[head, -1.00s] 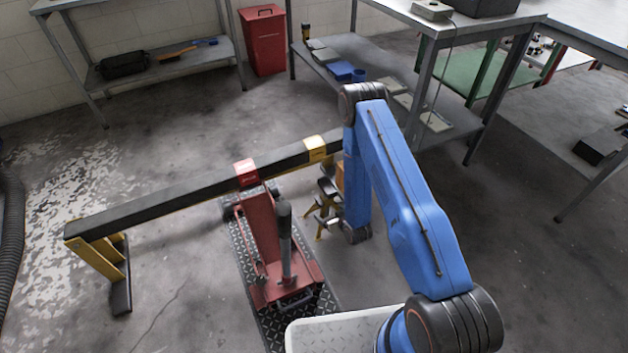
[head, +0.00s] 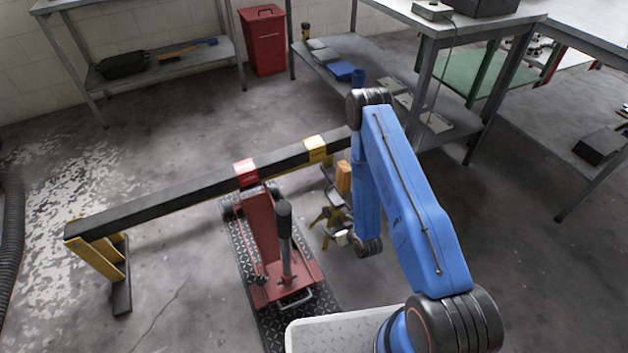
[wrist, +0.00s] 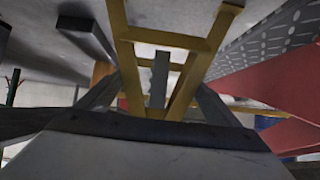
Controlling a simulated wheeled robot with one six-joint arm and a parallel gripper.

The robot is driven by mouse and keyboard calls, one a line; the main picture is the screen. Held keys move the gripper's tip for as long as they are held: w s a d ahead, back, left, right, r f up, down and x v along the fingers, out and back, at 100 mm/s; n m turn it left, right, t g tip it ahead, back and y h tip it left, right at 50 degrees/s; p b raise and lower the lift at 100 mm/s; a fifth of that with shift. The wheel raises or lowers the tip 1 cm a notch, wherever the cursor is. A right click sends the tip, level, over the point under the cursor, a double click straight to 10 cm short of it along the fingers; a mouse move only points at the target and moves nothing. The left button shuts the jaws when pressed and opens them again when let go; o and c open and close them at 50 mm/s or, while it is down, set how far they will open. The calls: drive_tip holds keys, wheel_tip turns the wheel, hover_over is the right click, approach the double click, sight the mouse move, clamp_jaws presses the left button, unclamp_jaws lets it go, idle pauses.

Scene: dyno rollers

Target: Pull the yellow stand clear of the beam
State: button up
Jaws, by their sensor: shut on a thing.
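The yellow stand (head: 318,217) is on the floor below the right part of the dark beam (head: 180,193), to the right of the red jack. My gripper (head: 342,237) is low at the stand, partly hidden by my wrist. In the wrist view the yellow frame (wrist: 175,38) of the stand runs between my fingers (wrist: 157,98), which are shut on it. The beam carries a red band (head: 246,171) and a yellow band (head: 316,149). My arm hides the beam's right end. I cannot tell whether the stand touches the beam.
The red jack (head: 264,228) stands under the red band on a dark tread plate (head: 245,262). A yellow support (head: 98,262) holds the beam's left end. An orange-brown block (head: 343,177) is beside my arm.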

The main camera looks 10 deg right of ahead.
drive_tip(key=shift+s+d+f, duration=0.1)
drive_tip(key=shift+s+d, duration=0.05)
drive_tip(key=shift+s, duration=0.35)
drive_tip(key=shift+s+d, duration=0.15)
drive_tip(key=shift+s, duration=0.35)
drive_tip(key=s+d, duration=0.2)
drive_tip(key=s, duration=0.4)
idle(0.3)
drive_tip(key=shift+d, duration=0.1)
drive_tip(key=o, duration=1.7)
drive_tip(key=shift+o, duration=0.2)
drive_tip(key=shift+w, duration=0.1)
